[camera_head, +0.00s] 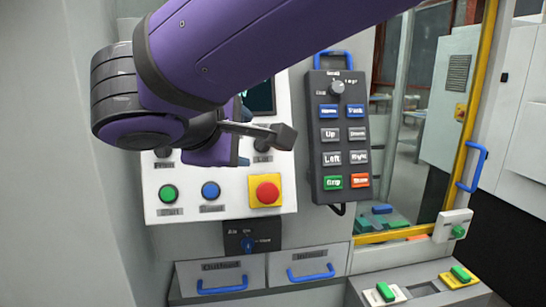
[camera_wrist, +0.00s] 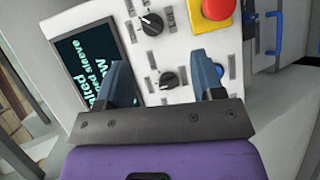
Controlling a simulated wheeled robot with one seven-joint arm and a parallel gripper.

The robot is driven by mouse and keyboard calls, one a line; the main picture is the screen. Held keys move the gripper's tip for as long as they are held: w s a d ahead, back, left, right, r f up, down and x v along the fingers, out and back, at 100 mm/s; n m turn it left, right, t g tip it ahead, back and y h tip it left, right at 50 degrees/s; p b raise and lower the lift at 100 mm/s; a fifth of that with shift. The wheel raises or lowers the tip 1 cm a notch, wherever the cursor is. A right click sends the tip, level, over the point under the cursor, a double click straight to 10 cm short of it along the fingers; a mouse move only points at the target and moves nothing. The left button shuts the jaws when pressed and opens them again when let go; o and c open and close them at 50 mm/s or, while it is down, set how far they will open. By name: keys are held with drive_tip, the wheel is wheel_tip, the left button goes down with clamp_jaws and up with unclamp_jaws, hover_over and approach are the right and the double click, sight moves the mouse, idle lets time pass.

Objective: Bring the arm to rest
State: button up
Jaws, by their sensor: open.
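My purple arm (camera_head: 240,50) reaches across the top left of the head view, in front of the white control panel (camera_head: 222,207). My gripper (camera_wrist: 165,78) shows in the wrist view with its two dark fingers spread wide apart. Nothing is between the fingers except the panel behind them, with its black knobs. In the head view the gripper is partly hidden by the arm, and one dark finger (camera_head: 285,136) sticks out to the right over the panel. I cannot tell how far the fingertips are from the panel.
A red emergency button (camera_head: 267,191) on yellow stands at the panel's lower right. A grey pendant (camera_head: 341,135) with several buttons hangs to the right. Below are two drawers with blue handles (camera_head: 222,285). A yellow-framed door with a blue handle (camera_head: 472,166) is further right.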

drive_tip(key=d+f+m+g, duration=0.2)
drive_tip(key=d+m+g, duration=0.45)
drive_tip(key=d, duration=1.85)
drive_tip(key=s+d+f+m+y, duration=0.2)
drive_tip(key=s+d+f+m, duration=0.1)
drive_tip(key=s+d, duration=0.3)
drive_tip(key=s+d+f+m+y, duration=0.2)
drive_tip(key=s+d+f+m, duration=0.1)
drive_tip(key=s+d+m, duration=0.3)
drive_tip(key=shift+d, duration=0.75)
drive_tip(key=shift+g, duration=0.25)
drive_tip(key=shift+c, duration=0.4)
